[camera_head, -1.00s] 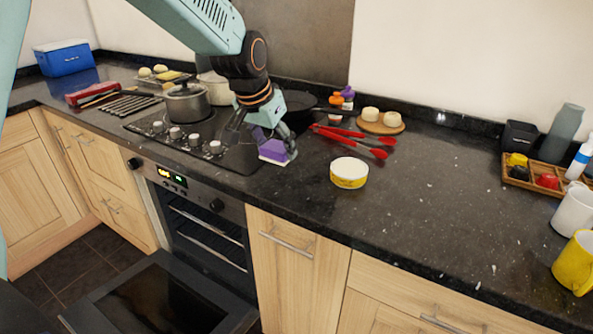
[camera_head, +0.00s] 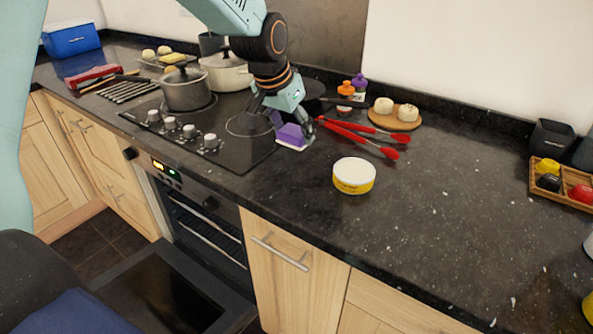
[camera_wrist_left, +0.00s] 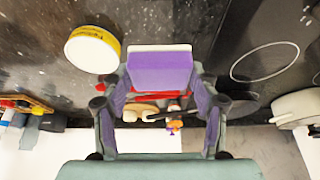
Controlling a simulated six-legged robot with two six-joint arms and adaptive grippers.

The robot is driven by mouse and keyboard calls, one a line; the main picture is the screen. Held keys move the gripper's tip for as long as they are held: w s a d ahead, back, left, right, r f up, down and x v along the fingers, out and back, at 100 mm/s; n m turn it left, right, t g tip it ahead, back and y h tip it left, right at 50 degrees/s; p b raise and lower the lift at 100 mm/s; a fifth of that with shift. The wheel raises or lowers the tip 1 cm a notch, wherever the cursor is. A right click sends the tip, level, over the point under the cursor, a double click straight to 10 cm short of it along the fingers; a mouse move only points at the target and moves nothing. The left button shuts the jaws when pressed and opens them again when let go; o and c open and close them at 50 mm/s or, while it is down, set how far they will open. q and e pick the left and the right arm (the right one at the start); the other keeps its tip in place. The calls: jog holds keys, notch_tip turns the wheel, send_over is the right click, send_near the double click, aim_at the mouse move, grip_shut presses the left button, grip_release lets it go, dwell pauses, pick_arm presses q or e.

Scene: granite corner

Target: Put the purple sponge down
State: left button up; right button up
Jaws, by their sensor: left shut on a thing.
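The purple sponge (camera_head: 291,136) has a pale white layer on its lower side. My left gripper (camera_head: 277,114) is shut on it, at the right edge of the black hob. In the left wrist view the sponge (camera_wrist_left: 160,70) sits between the two fingers of my left gripper (camera_wrist_left: 160,88). I cannot tell whether the sponge touches the surface below. My right gripper is not in view.
A yellow and white tub (camera_head: 354,176) stands on the dark counter (camera_head: 430,210) to the right. Red-tipped tongs (camera_head: 360,137) lie just right of the sponge. Pots (camera_head: 187,92) stand on the hob. The oven door (camera_head: 165,290) is open below.

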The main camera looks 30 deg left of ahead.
aim_at(287, 143)
pick_arm(q)
jog(key=f, duration=0.1)
jog(key=s+f, duration=0.1)
jog(key=f, duration=0.1)
jog(key=shift+s+a, duration=0.25)
jog(key=shift+s, duration=0.05)
jog(key=x, duration=0.2)
jog(key=b+x, duration=0.1)
jog(key=x, duration=0.1)
jog(key=shift+d+f, duration=0.2)
jog(key=shift+d, duration=0.05)
jog(key=shift+s+a+f, duration=0.25)
jog(key=shift+s+f, duration=0.45)
jog(key=shift+f, duration=0.2)
jog(key=shift+w+d+f, duration=0.15)
jog(key=shift+w, duration=0.35)
jog(key=o, duration=0.7)
jog(key=shift+w+f, duration=0.15)
jog(key=o, duration=0.3)
jog(key=shift+s+r, duration=0.25)
jog(key=shift+s, duration=0.25)
jog(key=shift+w+f, duration=0.15)
jog(key=shift+w, duration=0.25)
jog(key=p+v, duration=0.1)
jog(key=v, duration=1.1)
jog(key=shift+s, duration=0.1)
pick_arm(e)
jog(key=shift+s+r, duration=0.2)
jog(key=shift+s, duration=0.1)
